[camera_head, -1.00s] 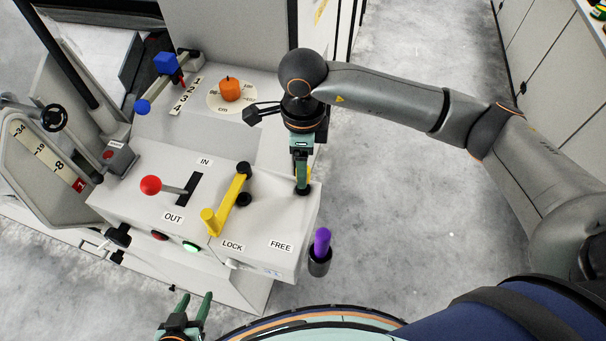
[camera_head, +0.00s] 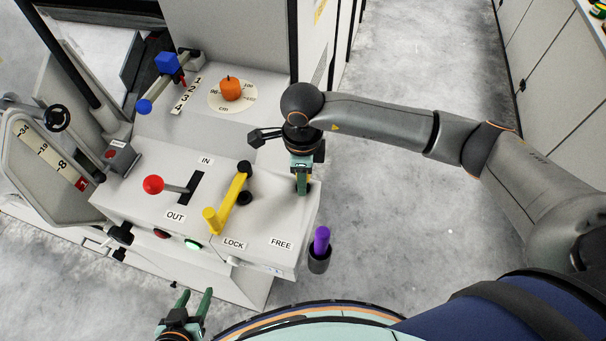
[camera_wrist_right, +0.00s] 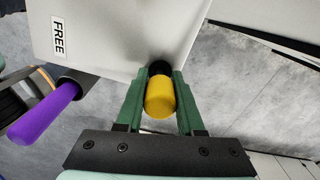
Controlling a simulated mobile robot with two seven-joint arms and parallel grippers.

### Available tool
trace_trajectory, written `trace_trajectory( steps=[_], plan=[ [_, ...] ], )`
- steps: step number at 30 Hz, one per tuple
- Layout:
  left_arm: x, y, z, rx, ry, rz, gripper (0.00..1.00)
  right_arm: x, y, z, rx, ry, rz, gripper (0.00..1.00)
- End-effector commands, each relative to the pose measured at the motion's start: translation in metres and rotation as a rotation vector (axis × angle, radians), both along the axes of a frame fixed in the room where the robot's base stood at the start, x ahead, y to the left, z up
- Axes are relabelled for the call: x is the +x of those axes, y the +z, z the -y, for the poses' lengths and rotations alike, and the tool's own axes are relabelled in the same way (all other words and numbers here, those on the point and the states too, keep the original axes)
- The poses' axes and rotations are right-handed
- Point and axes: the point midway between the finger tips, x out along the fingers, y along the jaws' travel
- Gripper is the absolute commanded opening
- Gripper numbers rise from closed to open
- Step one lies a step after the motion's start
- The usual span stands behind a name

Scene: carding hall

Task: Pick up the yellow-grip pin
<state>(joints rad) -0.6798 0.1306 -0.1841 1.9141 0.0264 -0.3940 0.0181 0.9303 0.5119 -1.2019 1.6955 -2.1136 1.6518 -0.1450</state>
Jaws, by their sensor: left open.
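The yellow-grip pin (camera_wrist_right: 160,98) sits at the right end of the machine's light top, with a black part at its far end. In the right wrist view it lies between the two green fingers of my right gripper (camera_wrist_right: 161,85). The fingers are close along both sides of the grip; whether they press on it I cannot tell. In the head view my right gripper (camera_head: 302,187) points down over that corner and mostly hides the pin. My left gripper (camera_head: 194,302) is open and empty at the bottom, in front of the machine.
A purple grip (camera_head: 321,240) stands in a dark holder close to the right gripper, beside the FREE label. The floor to the right is clear.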

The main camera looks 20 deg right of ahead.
Motion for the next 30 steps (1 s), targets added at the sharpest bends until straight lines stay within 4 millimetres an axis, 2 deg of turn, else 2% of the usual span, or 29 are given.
trace_trajectory(
  steps=[1,9,23,26,30],
  plan=[
    [0.000,0.000,0.000,0.000,0.000,0.000,0.50,0.000,0.000,0.000,0.000,0.000,0.000,0.30],
    [0.000,0.000,0.000,0.000,0.000,0.000,0.50,0.000,0.000,0.000,0.000,0.000,0.000,0.00],
    [0.000,0.000,0.000,0.000,0.000,0.001,0.50,0.001,0.005,0.000,0.001,0.000,0.003,0.00],
    [0.000,-0.002,0.000,0.000,0.000,0.001,0.50,0.001,0.017,0.000,0.001,0.001,0.005,0.00],
    [0.000,-0.006,0.000,0.001,-0.001,0.001,0.50,0.002,0.046,0.000,0.002,0.001,0.007,0.00]
  ],
)
